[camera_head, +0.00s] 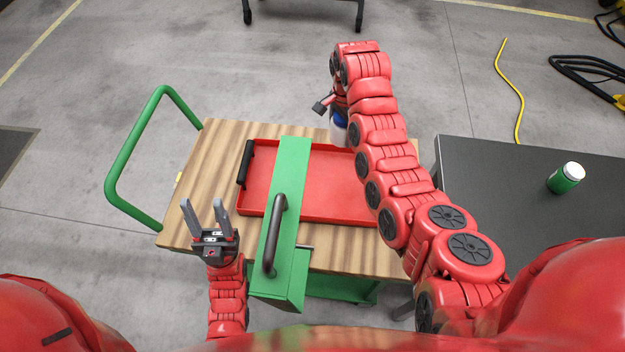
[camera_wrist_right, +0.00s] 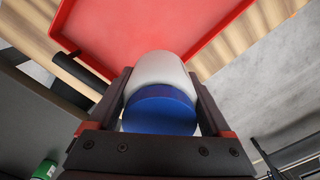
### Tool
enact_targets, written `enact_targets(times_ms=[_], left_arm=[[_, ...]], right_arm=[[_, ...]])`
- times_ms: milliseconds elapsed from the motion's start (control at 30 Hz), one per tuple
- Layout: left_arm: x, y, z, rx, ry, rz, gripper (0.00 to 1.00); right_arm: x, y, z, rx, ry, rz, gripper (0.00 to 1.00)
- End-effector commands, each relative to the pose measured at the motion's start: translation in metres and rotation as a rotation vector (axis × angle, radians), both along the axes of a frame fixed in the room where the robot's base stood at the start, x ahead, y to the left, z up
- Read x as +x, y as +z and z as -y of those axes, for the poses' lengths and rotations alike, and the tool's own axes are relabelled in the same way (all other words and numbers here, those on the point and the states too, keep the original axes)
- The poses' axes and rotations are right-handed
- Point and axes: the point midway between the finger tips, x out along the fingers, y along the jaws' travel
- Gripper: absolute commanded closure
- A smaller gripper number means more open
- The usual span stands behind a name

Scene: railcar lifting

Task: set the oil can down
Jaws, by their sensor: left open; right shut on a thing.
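My right gripper (camera_wrist_right: 164,84) is shut on a white can with a blue end, which I take to be the oil can (camera_wrist_right: 160,108). In the head view the oil can (camera_head: 338,132) shows only in part, at the far edge of the red tray (camera_head: 335,212), with my right arm covering much of it. I cannot tell whether it touches the tray or hangs above it. The tray lies on a wooden cart top (camera_head: 215,150). My left gripper (camera_head: 204,208) is open and empty near the cart's near left corner.
A long green toolbox (camera_head: 292,170) with a dark handle lies across the tray's left part. The tray's middle is bare. A dark table (camera_head: 500,190) with a green can (camera_head: 566,178) stands to the right. The cart's green push handle (camera_head: 130,150) rises at the left.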

Motion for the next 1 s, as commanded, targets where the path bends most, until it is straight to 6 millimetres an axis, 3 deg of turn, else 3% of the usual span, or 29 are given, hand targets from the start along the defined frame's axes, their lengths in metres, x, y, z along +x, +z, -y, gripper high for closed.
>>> enact_targets(times_ms=[133,300,467,700,1000], left_arm=[[0.0,0.007,0.0,0.0,0.0,0.0,0.5],[0.0,0.01,0.0,0.0,0.0,0.0,0.5],[0.0,0.009,0.0,0.0,0.0,0.0,0.5],[0.0,0.024,0.0,0.0,0.0,0.0,0.5],[0.0,0.03,0.0,0.0,0.0,0.0,0.5]], right_arm=[[-0.018,-0.025,0.004,-0.003,-0.162,-0.004,0.95],[-0.029,-0.039,0.008,-0.006,-0.262,-0.002,0.95],[-0.032,-0.065,0.009,-0.009,-0.284,-0.007,0.95],[-0.031,-0.097,0.009,-0.008,-0.283,-0.007,0.95],[-0.031,-0.111,0.009,-0.008,-0.281,-0.004,0.95]])
